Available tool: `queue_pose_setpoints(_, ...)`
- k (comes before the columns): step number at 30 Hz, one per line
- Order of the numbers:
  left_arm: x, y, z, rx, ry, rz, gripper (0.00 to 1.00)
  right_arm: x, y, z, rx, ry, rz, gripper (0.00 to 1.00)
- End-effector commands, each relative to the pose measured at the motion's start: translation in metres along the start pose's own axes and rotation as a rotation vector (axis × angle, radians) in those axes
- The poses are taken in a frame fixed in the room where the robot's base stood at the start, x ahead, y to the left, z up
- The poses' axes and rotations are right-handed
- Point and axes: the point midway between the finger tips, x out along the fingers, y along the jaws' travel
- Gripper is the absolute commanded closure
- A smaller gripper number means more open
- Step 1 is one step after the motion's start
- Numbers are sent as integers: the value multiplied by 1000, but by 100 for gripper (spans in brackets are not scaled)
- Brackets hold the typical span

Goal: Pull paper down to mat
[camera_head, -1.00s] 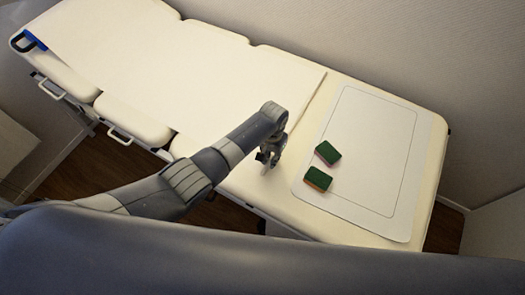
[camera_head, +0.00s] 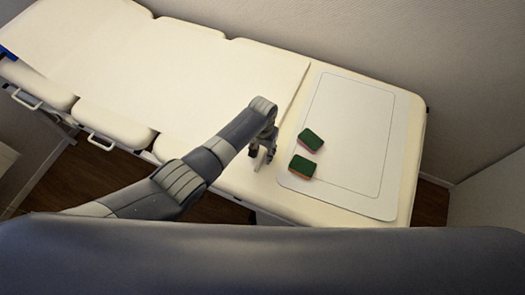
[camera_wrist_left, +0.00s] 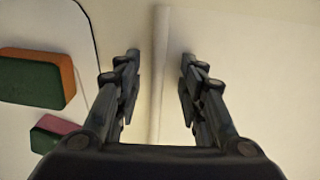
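A long white sheet of paper (camera_head: 180,75) covers most of the padded table, and its free edge lies short of the mat. The white mat (camera_head: 355,135) with a thin dark outline lies at the table's right end. My left gripper (camera_head: 262,158) is at the table's near side by the paper's edge. In the left wrist view my left gripper (camera_wrist_left: 160,60) is open and empty. The paper's edge (camera_wrist_left: 161,80) runs between its fingers, with the paper to the right. I cannot tell whether the fingers touch it. My right gripper is not in view.
Two green sponges (camera_head: 311,139) (camera_head: 303,166) rest on the mat's left part, near my left gripper. A narrow bare strip of table lies between paper and mat. A wall (camera_head: 440,55) stands along the far side. White handles (camera_head: 95,138) stick out at the near side.

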Motion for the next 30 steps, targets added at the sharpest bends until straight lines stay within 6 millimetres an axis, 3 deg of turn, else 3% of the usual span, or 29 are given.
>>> queue_pose_setpoints(5, -1, 0, 1, 0, -2, -1, 63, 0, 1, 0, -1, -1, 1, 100)
queue_pose_setpoints(11, -17, -1, 0, 0, 1, 0, 63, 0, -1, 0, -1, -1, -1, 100)
queue_pose_setpoints(24, -93, 0, -1, 0, 2, 0, 63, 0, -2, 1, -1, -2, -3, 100)
queue_pose_setpoints(30, -115, 0, 0, 0, 0, 0, 63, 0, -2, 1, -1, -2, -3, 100)
